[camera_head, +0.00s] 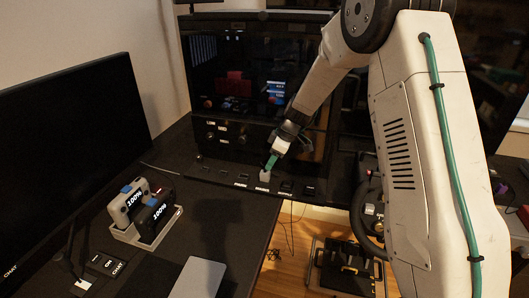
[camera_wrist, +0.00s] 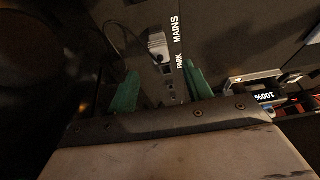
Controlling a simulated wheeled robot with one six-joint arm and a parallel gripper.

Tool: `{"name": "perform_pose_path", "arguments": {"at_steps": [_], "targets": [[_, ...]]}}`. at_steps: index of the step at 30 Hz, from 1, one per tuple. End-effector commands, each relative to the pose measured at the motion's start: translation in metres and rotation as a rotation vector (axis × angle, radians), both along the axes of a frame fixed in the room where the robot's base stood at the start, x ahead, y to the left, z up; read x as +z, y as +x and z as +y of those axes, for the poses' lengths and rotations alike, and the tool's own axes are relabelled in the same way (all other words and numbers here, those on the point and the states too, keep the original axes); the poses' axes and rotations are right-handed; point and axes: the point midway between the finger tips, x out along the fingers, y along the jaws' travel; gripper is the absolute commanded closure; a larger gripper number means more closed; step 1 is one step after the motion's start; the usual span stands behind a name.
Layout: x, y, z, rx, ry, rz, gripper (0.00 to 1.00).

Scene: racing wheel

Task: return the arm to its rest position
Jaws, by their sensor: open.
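My arm reaches down from the upper right in the head view. My gripper (camera_head: 271,161) has green fingertips and hangs over the dark panel strip (camera_head: 215,172) at the back edge of the desk. A small grey block (camera_head: 265,176) stands on the strip just under the fingertips; I cannot tell whether they touch. In the wrist view my gripper (camera_wrist: 161,88) is open, with its two green fingers apart. Between them lies the strip with labels reading MAINS and PARK, and a pale grey plug-like piece (camera_wrist: 158,45) with a dark cable. Nothing shows held between the fingers.
A large monitor (camera_head: 75,135) stands at left. A pale tray (camera_head: 125,235) holds two devices marked 100% (camera_head: 128,203). A dark glass-fronted cabinet (camera_head: 225,125) stands behind the strip. A steering wheel (camera_head: 362,215) and pedals (camera_head: 345,268) are at right, beside my arm.

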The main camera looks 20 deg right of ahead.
Motion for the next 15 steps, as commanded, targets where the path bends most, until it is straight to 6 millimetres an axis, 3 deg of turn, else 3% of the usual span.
{"name": "perform_pose_path", "arguments": {"at_steps": [8,12,15], "targets": [[-0.001,-0.004,0.002,-0.090,0.028,0.054,0.50],[-0.013,-0.035,0.005,-0.212,0.055,0.199,0.50],[-0.003,-0.065,0.007,-0.304,0.057,0.300,0.50]]}}
